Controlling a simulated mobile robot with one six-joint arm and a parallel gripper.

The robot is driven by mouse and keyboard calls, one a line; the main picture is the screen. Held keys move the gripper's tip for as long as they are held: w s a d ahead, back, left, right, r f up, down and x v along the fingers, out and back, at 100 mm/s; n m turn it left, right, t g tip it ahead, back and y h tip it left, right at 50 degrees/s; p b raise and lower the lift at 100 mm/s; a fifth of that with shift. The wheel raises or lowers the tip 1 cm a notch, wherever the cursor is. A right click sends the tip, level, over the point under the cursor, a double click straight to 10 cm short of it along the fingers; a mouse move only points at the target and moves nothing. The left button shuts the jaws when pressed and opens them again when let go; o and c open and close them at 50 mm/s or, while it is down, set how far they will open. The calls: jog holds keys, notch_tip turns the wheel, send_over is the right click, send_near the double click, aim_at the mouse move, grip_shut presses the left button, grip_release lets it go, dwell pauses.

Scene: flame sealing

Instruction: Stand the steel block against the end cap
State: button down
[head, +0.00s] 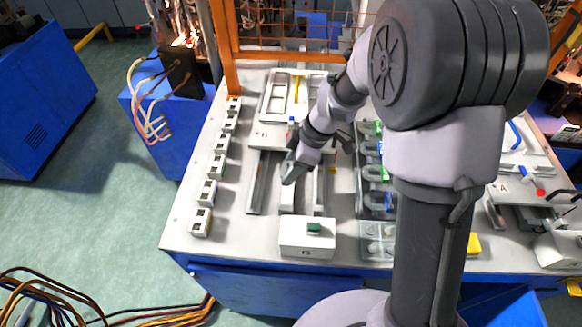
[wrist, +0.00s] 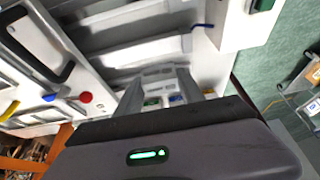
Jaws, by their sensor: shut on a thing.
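My gripper (head: 292,174) is low over the long rails in the middle of the bench. In the wrist view, its grey fingers reach out from the dark gripper body and close on a grey metal piece (wrist: 163,76), which looks like the steel block. In the head view my gripper and arm hide most of the held piece. I cannot tell whether it touches the surface below. A white block with a green top piece (head: 306,238) stands at the near end of the rails. It also shows in the wrist view (wrist: 241,24). I cannot tell which part is the end cap.
Dark rails (head: 256,183) run along both sides of my gripper. A row of small white sockets (head: 208,192) lines the bench's left edge. A clear tray with coloured parts (head: 376,241) lies to the right. An orange mesh guard (head: 290,35) stands at the back.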

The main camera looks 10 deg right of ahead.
aim_at(285, 193)
jog(key=shift+s, duration=0.4)
jog(key=shift+s+f, duration=0.15)
jog(key=shift+f, duration=0.1)
jog(key=shift+f+b, duration=0.9)
jog(key=shift+f, duration=0.8)
notch_tip(285, 193, down, 2)
jog(key=b, duration=0.3)
jog(key=shift+f, duration=0.25)
jog(key=shift+f+b, duration=0.15)
jog(key=shift+b, duration=0.4)
jog(key=c, duration=0.6)
grip_release()
jog(key=shift+c, duration=0.2)
jog(key=shift+f, duration=0.1)
